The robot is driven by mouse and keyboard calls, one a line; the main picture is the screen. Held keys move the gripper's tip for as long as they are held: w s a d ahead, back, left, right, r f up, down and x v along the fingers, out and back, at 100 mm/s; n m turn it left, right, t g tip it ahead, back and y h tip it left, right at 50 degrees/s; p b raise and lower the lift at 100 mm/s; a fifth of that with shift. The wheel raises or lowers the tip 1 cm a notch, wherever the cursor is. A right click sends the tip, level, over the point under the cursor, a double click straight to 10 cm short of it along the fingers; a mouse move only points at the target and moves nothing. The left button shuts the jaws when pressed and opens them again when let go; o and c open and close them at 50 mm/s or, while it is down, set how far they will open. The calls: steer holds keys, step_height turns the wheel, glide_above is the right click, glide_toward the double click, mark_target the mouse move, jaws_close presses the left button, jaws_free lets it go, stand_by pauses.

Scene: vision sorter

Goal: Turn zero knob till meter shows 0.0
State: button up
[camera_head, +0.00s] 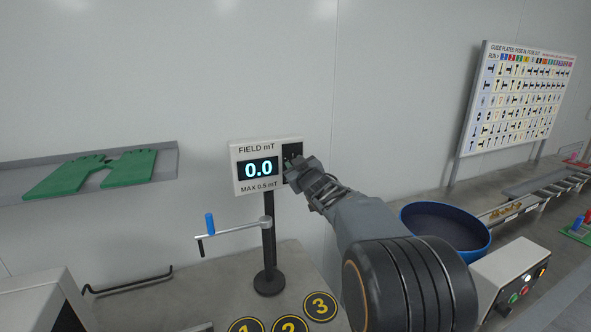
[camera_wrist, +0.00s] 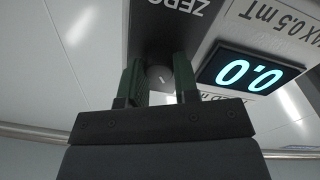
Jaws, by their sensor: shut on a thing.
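The field meter (camera_head: 241,178) stands on a black post, and its display reads 0.0 in pale blue digits. The same display (camera_wrist: 247,73) shows in the wrist view, also reading 0.0. My gripper (camera_head: 297,167) is at the dark panel on the meter's right side. In the wrist view my gripper (camera_wrist: 160,85) has its green fingers on both sides of the round grey zero knob (camera_wrist: 160,76), below the ZERO label. It is shut on the knob. The head view hides the knob behind my gripper.
Green gloves (camera_head: 90,174) lie on a wall shelf. A blue round bin (camera_head: 444,228) and a button box (camera_head: 518,283) stand at right.

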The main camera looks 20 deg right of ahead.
stand_by(0.3)
steer(key=o, duration=0.9)
steer(key=s, duration=1.4)
steer(key=shift+a+f+b, duration=0.15)
steer(key=shift+a+b, duration=0.15)
steer(key=shift+b, duration=0.1)
steer(key=shift+w, duration=0.1)
